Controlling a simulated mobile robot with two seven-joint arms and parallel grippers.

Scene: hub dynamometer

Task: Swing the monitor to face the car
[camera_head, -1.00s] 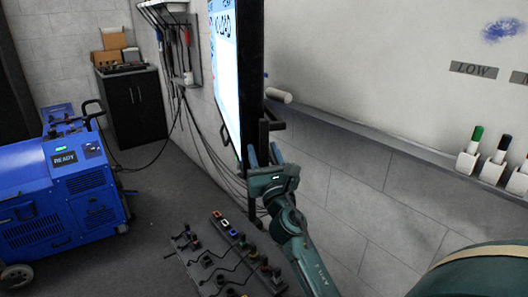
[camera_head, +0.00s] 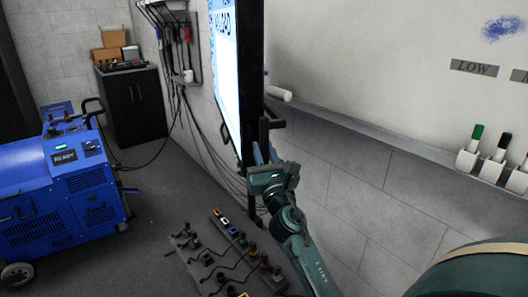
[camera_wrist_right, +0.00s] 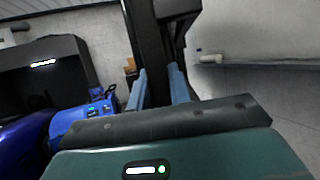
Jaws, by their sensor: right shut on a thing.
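The monitor (camera_head: 226,85) hangs in the upper middle of the head view, seen nearly edge-on. Its bright screen is turned to the left, and its top is cut off. A dark upright frame (camera_head: 250,60) runs along its right side. My right gripper (camera_head: 262,154) is at the lower end of this dark frame. In the right wrist view its two blue fingers (camera_wrist_right: 160,88) stand either side of a dark upright bar (camera_wrist_right: 150,45), shut on it. My left gripper is not in view. I cannot pick out a car for certain.
A blue wheeled machine (camera_head: 60,200) marked READY stands at left. A black cabinet (camera_head: 135,105) with boxes is behind it. Several plugs and cables lie on a power strip panel (camera_head: 225,262) on the floor. A whiteboard ledge (camera_head: 370,133) with markers runs along the right wall.

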